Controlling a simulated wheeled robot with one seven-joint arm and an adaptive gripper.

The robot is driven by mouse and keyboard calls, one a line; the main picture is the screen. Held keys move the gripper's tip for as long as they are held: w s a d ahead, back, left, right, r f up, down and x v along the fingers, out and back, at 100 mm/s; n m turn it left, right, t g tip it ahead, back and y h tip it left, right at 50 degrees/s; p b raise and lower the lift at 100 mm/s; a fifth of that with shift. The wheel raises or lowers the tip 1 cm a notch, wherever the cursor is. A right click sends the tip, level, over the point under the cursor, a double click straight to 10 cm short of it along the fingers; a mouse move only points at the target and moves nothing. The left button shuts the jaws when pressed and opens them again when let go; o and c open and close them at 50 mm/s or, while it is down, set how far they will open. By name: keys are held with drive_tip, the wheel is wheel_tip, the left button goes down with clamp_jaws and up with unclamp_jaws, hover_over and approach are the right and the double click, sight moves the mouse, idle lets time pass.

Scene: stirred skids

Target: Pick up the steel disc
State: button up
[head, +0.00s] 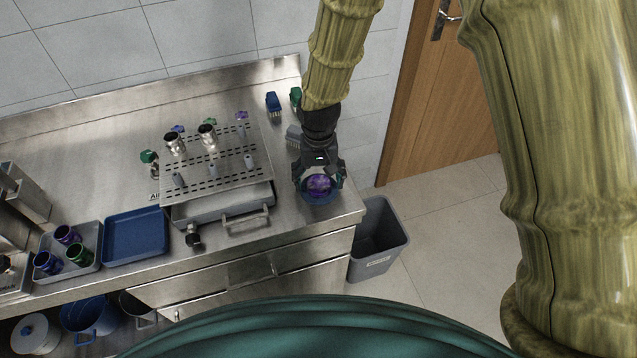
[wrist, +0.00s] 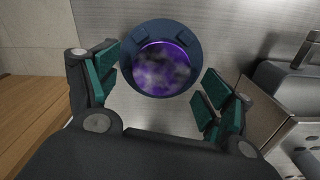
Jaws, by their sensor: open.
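A round disc with a marbled purple face (head: 319,184) lies in a dark blue round dish (head: 322,201) near the right front corner of the steel counter. No plain steel-coloured disc shows; I cannot tell its material. In the wrist view the purple disc (wrist: 162,72) sits inside the dark blue dish (wrist: 128,62), which has two raised blocks on its far rim. My gripper (head: 319,177) is above the dish, pointing down. In the wrist view my gripper (wrist: 162,78) is open, its green-padded fingers apart on either side of the dish and holding nothing.
A perforated steel rack (head: 215,160) with cups and knobs stands left of my gripper, above a grey tray (head: 195,212). Brushes (head: 273,103) lie behind. A blue tray (head: 136,236) is further left. A grey bin (head: 377,240) stands on the floor beyond the counter's right edge.

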drive_tip(key=shift+f, duration=0.25)
drive_tip(key=c, duration=1.3)
drive_tip(key=shift+o, duration=0.2)
drive_tip(key=shift+r, duration=0.1)
